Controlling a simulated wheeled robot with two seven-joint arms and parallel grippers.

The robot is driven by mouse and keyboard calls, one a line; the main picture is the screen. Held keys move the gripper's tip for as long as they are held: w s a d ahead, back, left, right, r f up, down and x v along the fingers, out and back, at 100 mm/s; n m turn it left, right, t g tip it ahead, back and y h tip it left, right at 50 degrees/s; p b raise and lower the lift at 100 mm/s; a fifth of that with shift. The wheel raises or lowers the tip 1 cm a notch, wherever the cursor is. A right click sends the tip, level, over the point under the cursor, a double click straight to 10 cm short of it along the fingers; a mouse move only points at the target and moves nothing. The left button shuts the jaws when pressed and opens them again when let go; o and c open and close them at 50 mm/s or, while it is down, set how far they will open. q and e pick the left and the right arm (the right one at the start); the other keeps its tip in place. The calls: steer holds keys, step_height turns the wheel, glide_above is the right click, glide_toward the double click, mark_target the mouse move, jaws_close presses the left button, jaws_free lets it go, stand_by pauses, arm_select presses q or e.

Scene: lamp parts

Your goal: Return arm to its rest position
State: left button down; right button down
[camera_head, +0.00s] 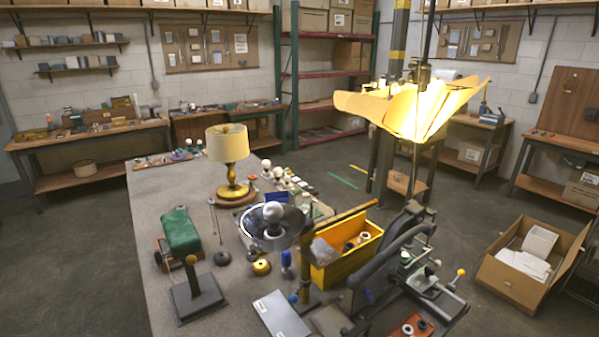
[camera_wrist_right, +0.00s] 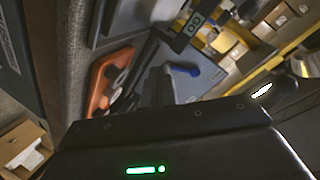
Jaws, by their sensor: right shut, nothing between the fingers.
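A table lamp with a cream shade (camera_head: 227,143) and brass base (camera_head: 235,190) stands upright toward the back of the grey workbench. A bulb (camera_head: 273,210) sits in a silver reflector dish (camera_head: 290,228) near the middle of the bench. My right gripper (camera_wrist_right: 160,86) shows in the right wrist view as a dark body with a green light; its fingers are shut and empty. It is above the bench clutter, including an orange-red part (camera_wrist_right: 108,82) and a blue-handled piece (camera_wrist_right: 183,70). Dark arm parts stand at the right of the bench in the head view. My left gripper is not in view.
A lit petal-shaded lamp (camera_head: 420,108) hangs at upper right. An open cardboard box (camera_head: 520,283) is on the floor at right.

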steer(key=s+a+r+n+g+h, duration=0.1)
steer(key=s+n+g+h, duration=0.15)
steer(key=s, duration=0.75)
steer(key=s+a+n+g+h, duration=0.15)
steer(key=s+g, duration=0.25)
steer(key=s, duration=0.6)
steer(key=s+a+r+n+g+h, duration=0.1)
steer(key=s+n+g+h, duration=0.15)
steer(key=s, duration=0.75)
step_height(320, 180, down, 28)
steer(key=r+g+b, duration=0.1)
steer(key=b, duration=0.3)
steer(key=s+d+f+g+b, duration=0.1)
steer(key=s+f, duration=0.8)
steer(key=f, duration=0.2)
steer(key=s+d+f+b, duration=0.1)
steer(key=s+f+b, duration=0.1)
steer(key=s+f, duration=0.7)
step_height(320, 180, down, 3)
steer(key=shift+d+r+g, duration=0.2)
steer(key=shift+d+g, duration=0.2)
